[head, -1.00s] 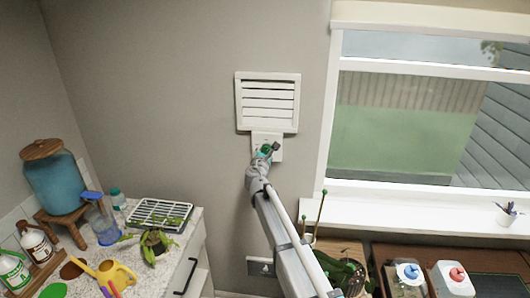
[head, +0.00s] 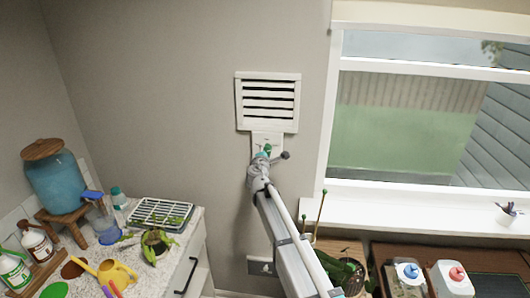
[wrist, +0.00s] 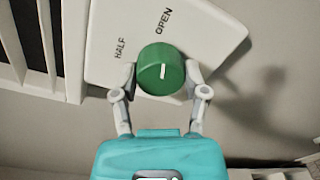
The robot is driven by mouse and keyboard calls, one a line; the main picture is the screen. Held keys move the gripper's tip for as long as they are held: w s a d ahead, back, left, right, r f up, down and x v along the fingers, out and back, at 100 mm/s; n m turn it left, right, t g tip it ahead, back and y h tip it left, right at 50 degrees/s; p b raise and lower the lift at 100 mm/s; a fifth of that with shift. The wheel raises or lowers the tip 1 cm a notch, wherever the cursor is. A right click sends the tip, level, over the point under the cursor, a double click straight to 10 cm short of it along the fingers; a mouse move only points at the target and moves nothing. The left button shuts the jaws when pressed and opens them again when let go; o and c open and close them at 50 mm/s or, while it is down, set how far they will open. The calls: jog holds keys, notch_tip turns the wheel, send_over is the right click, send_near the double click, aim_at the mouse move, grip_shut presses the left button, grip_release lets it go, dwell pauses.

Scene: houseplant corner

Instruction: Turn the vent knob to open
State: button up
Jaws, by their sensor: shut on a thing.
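The green vent knob (wrist: 160,68) sits on a white plate (wrist: 205,45) marked HALF and OPEN. My gripper (wrist: 161,75) is shut on the knob, one finger on each side. The knob's white pointer line points up towards the word OPEN. In the head view the knob (head: 268,148) shows just above my gripper (head: 263,155), partly hidden by it. The white vent (head: 267,78) above has its slats apart, with wide dark gaps between them.
A window with a white sill (head: 420,213) is to the right. The wall around the vent is clear.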

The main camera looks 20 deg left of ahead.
jog(key=o, duration=1.2)
jog(key=shift+c, duration=0.2)
jog(key=shift+n, duration=0.4)
